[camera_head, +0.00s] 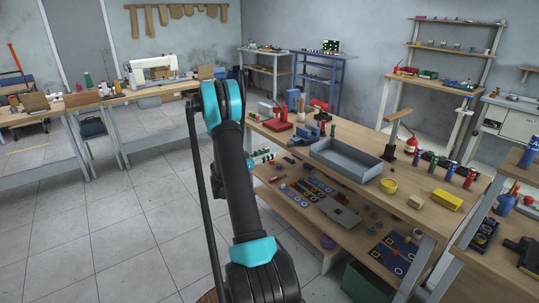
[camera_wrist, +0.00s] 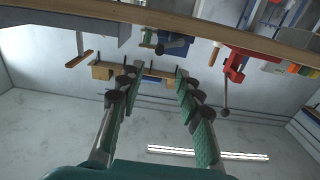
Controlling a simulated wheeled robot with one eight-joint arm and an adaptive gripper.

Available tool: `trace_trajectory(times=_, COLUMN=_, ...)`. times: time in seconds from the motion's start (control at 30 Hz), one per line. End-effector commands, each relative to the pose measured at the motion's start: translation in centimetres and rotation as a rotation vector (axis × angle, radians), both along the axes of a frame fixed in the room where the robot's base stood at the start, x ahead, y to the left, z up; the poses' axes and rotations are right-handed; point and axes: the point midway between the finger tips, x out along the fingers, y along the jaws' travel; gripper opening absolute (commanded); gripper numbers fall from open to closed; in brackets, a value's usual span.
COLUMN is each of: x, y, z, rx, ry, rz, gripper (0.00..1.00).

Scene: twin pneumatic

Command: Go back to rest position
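My gripper shows in the wrist view (camera_wrist: 158,80) with its two green-padded fingers spread apart and nothing between them. In the head view, my teal and black arm rises in front of the left end of the wooden workbench (camera_head: 440,212). A part of my gripper (camera_head: 264,157) shows just right of the arm, at the left side of this bench. The arm hides the rest of it. The wrist view looks upside down, with the bench edge (camera_wrist: 200,22) along the top and a ceiling lamp (camera_wrist: 205,153) below.
A grey tray (camera_head: 346,160), a red vise (camera_head: 277,134), a yellow block (camera_head: 447,201) and several small bottles stand on the bench. Its lower shelf holds tools and mats. A green bin (camera_head: 367,284) is on the floor. The tiled floor at left is clear.

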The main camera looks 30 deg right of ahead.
Motion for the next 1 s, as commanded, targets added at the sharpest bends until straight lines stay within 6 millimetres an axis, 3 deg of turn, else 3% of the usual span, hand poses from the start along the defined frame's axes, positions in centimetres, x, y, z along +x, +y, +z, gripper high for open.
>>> trace_trajectory(times=0.37, x=0.0, y=0.0, z=0.1, rx=0.004, ry=0.003, rz=0.001, gripper=0.35)
trace_trajectory(times=0.53, x=-0.8, y=1.1, z=0.9, rx=0.073, ry=0.063, rz=0.019, gripper=0.35)
trace_trajectory(times=0.77, x=-3.6, y=5.2, z=2.2, rx=0.274, ry=0.247, rz=0.107, gripper=0.35)
trace_trajectory(times=1.0, x=-7.8, y=10.8, z=2.6, rx=0.471, ry=0.447, rz=0.260, gripper=0.35)
